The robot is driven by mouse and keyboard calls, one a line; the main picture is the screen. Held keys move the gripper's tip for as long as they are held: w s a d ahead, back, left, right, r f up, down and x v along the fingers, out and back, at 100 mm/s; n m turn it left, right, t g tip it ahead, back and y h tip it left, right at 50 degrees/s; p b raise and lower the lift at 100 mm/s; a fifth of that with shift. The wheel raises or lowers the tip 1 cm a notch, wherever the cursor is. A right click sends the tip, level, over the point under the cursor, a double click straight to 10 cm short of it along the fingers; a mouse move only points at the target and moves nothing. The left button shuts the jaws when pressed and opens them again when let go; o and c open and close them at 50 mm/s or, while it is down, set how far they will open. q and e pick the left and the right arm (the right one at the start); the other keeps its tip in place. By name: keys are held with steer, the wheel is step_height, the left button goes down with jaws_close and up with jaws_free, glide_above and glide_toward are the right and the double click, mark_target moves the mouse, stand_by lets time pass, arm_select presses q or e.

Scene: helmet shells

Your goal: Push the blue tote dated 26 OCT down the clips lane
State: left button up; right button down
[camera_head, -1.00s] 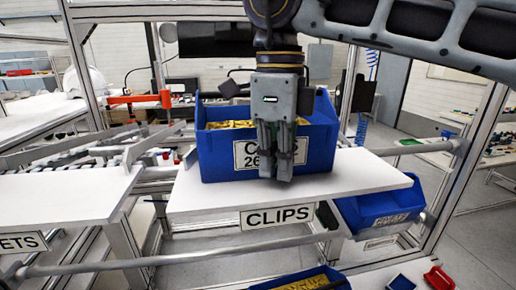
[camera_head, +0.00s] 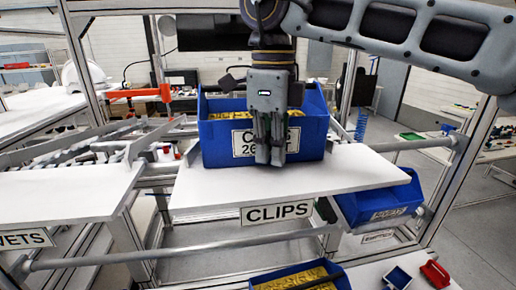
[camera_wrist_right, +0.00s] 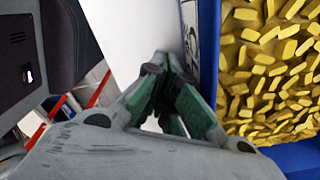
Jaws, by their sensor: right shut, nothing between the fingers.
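The blue tote (camera_head: 215,148) holds yellow parts and stands upright on the white board marked CLIPS (camera_head: 276,212). My right gripper (camera_head: 270,160) is shut and empty, pointing down against or just before the tote's front face. In the right wrist view the closed fingertips (camera_wrist_right: 162,62) lie close beside the tote's blue wall (camera_wrist_right: 208,70), with the yellow parts beyond it. I cannot tell for sure whether they touch. My left gripper is not in view.
Another blue tote (camera_head: 380,203) sits lower right, beneath the board's edge. A third tote with yellow parts (camera_head: 300,278) is at the bottom. A second white board (camera_head: 60,195) lies left across a gap. Bare board shows right of and before the tote.

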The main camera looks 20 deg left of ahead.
steer(key=shift+w+a, duration=0.65)
steer(key=shift+w, duration=0.3)
steer(key=shift+r, duration=0.15)
step_height(320, 180, up, 8)
steer(key=s+d, duration=0.1)
steer(key=s, duration=0.1)
steer(key=shift+s+d, duration=0.3)
steer(key=shift+d, duration=0.05)
stand_by(0.4)
steer(key=shift+f, duration=0.2)
